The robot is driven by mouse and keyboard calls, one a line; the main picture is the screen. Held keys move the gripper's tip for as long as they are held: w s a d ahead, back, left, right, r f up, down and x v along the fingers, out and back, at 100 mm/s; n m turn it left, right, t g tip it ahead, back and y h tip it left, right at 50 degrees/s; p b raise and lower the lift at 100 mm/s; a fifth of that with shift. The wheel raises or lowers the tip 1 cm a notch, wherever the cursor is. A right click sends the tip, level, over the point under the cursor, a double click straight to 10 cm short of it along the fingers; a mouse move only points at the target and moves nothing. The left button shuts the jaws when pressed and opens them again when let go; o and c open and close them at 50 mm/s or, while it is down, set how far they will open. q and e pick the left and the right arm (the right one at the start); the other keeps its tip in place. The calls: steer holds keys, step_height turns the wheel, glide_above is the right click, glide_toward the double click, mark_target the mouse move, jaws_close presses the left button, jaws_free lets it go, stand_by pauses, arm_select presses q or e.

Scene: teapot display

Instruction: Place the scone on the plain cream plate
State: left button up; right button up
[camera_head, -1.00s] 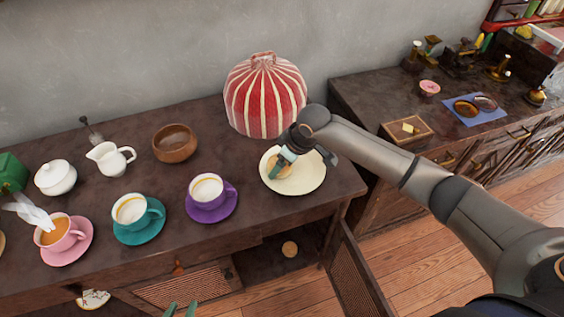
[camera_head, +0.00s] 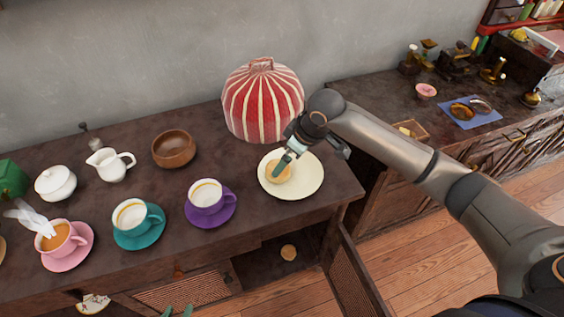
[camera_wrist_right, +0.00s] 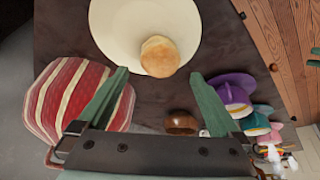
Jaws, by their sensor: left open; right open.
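The scone (camera_head: 279,172) is round and golden and rests on the left part of the plain cream plate (camera_head: 310,178), near the table's right end. In the right wrist view the scone (camera_wrist_right: 159,57) lies on the plate (camera_wrist_right: 115,25) near its edge. My right gripper (camera_head: 287,160) is just above the scone. Its two green fingers are spread apart in the right wrist view (camera_wrist_right: 158,76), with nothing gripped between them. My left gripper (camera_head: 177,311) shows only its green fingertips at the bottom edge; they are apart and empty.
A red-and-white striped cosy (camera_head: 263,100) stands behind the plate. A purple cup (camera_head: 206,194), a teal cup (camera_head: 131,214), a pink cup (camera_head: 60,236) and a wooden bowl (camera_head: 173,147) stand to the left.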

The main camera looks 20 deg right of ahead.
steer(key=v, duration=0.5)
steer(key=shift+r, duration=0.15)
